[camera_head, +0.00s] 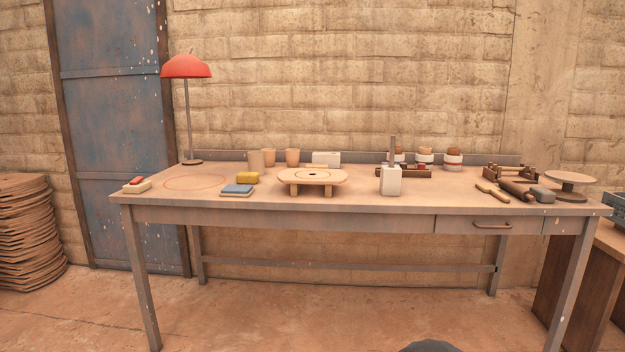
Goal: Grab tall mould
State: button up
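A white upright block (391,182), which looks like the tall mould, stands near the front edge of the workbench (350,205), right of centre. A thin brown post (392,150) rises above it; I cannot tell whether it is fixed to the block or stands behind it. A wider, lower white block (326,158) stands at the back, partly hidden by a low wooden stand (313,177). My gripper is not in view.
Striped jars (453,161) stand behind the upright block; a dark wooden rack (415,173) is beside it. Rollers and tools (518,190) lie to the right. A red lamp (187,68) stands at left.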

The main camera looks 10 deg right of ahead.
aim_at(391, 178)
jog(key=u, duration=0.2)
jog(key=i, duration=1.45)
jog(key=z, duration=0.85)
